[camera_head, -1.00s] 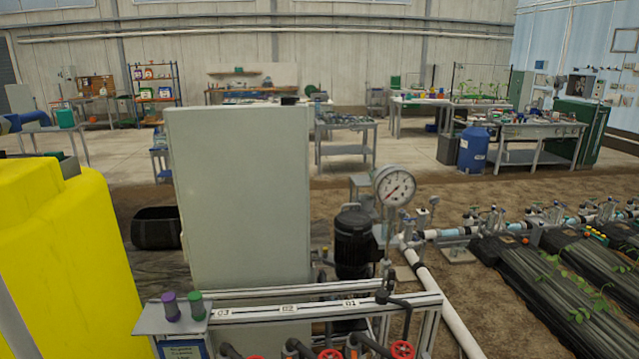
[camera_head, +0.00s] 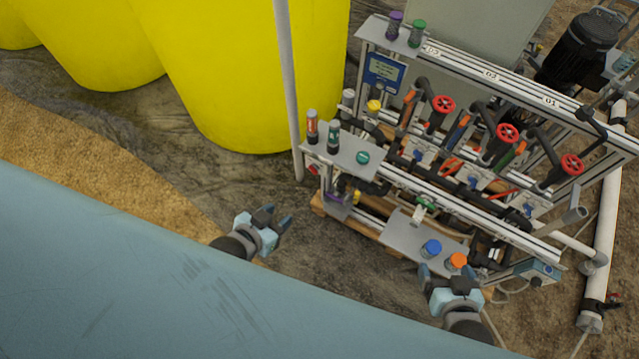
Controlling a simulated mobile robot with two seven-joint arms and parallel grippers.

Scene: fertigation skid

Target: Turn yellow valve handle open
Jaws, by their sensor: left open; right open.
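The skid frame (camera_head: 470,215) fills the right half of the head view, tilted in the picture. A small yellow part (camera_head: 357,196) sits low at its left end, beside a purple piece; I cannot tell whether it is a valve handle. A yellow-topped part (camera_head: 374,106) sits higher, behind the small shelf. My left gripper (camera_head: 275,217) is open and empty above the ground, left of the skid and apart from it. My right gripper (camera_head: 451,274) is open at the skid's front edge, close to an orange knob (camera_head: 456,261); contact is unclear.
Large yellow tanks (camera_head: 240,70) stand at the back left, with a grey upright pole (camera_head: 288,90) before them. Red handwheels (camera_head: 507,132) line the skid's upper part. A blue knob (camera_head: 431,248) sits on the lower plate. Ground left of the skid is clear.

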